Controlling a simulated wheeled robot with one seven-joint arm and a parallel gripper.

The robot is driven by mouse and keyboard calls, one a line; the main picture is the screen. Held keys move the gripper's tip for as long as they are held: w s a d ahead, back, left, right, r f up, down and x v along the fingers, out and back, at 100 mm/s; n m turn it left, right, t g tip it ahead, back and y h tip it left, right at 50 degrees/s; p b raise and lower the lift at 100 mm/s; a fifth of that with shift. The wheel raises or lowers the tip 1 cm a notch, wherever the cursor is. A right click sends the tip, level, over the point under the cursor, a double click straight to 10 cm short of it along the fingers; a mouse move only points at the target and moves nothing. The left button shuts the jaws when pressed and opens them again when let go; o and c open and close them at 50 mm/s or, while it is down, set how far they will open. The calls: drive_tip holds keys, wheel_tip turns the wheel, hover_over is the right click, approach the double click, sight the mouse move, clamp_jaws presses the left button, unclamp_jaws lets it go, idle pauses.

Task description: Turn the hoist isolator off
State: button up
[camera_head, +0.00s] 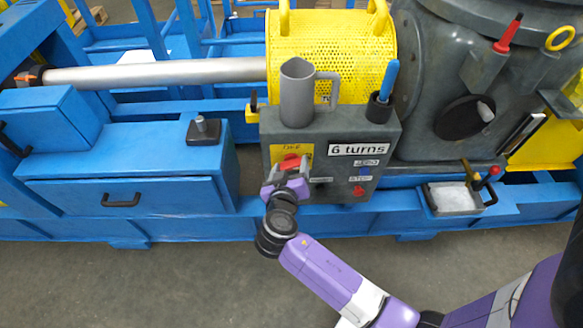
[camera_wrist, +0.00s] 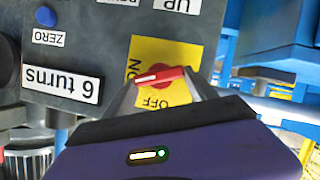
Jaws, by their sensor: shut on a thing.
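The hoist isolator is a red rotary handle (camera_wrist: 165,77) on a yellow plate (camera_wrist: 150,50) marked ON and OFF. In the wrist view, where the panel appears upside down, the handle lies nearly level. Its white stripe is at the left end, beside the ON label; OFF is below. My gripper (camera_wrist: 160,87) is shut on the handle, a finger at each end. In the head view, the red handle (camera_head: 290,162) shows at the lower left of the grey control box, with my gripper (camera_head: 291,171) against it; the fingers partly cover the plate.
The grey control box (camera_head: 325,138) carries a "6 turns" label (camera_head: 358,149), a red button (camera_head: 358,191) and a blue button (camera_wrist: 45,15). A grey jug (camera_head: 297,95) and a holder with a blue-handled tool (camera_head: 388,80) stand on top. The floor in front is clear.

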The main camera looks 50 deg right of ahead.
drive_tip(key=n+h, duration=0.1)
drive_tip(key=n+g+b, duration=0.1)
drive_tip(key=n, duration=0.1)
drive_tip(key=n+h, duration=0.1)
drive_tip(key=shift+w+a+f+n+g+h+b, duration=0.25)
drive_tip(key=shift+w+f+n+g+h+b, duration=0.05)
drive_tip(key=shift+f+n+b, duration=0.1)
drive_tip(key=n+h+b, duration=0.1)
drive_tip(key=n, duration=0.2)
drive_tip(key=shift+f+h, duration=0.2)
drive_tip(key=shift+h, duration=0.2)
drive_tip(key=shift+f+n+h, duration=0.1)
drive_tip(key=shift+n+h, duration=0.3)
drive_tip(key=shift+n, duration=1.1)
drive_tip(key=o, duration=1.4)
drive_tip(key=shift+c, duration=0.2)
drive_tip(key=shift+a, duration=0.15)
drive_tip(key=b+v, duration=0.1)
drive_tip(key=v, duration=0.6)
drive_tip(key=shift+a, duration=0.3)
